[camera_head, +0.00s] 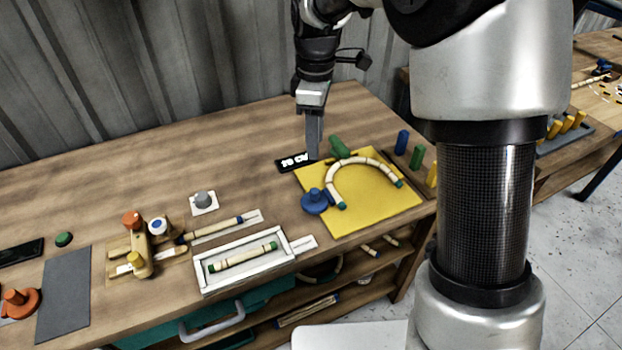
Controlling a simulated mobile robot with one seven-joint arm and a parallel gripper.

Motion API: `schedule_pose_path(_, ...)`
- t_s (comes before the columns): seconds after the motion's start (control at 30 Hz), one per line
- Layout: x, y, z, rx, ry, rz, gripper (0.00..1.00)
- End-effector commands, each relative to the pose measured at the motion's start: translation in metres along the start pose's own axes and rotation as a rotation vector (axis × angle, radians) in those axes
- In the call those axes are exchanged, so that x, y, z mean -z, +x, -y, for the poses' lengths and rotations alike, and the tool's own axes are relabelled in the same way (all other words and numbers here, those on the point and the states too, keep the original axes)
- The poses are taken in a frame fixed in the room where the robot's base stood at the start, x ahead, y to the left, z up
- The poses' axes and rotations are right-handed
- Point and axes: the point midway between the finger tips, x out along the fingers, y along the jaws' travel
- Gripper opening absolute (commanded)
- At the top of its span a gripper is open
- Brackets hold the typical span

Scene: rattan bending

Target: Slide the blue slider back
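A blue round piece with an upright knob (316,201) sits at the left edge of the yellow board (370,215), beside one end of a bent rattan piece (345,172). It looks like the blue slider, though I cannot be sure. My gripper (314,154) points down above the back left corner of the board, behind the blue piece and apart from it. Its fingers show as one narrow grey shape, so whether they are open or shut is unclear. A green piece (339,147) lies just right of the fingertips at the board's back edge.
A black display (289,164) lies beside my fingertips. Blue (402,142), green and yellow pegs stand right of the board. A white-framed tray (207,281) holds a straight rattan piece at front left. A wooden fixture with an orange knob (132,219) stands farther left. The table's back left is clear.

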Motion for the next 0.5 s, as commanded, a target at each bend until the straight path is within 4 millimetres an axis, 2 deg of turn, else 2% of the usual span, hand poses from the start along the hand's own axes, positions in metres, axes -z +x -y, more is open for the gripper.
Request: schedule_pose_path(0.5, 0.0, 0.112, 0.002, 0.004, 0.002, 0.001, 0.38)
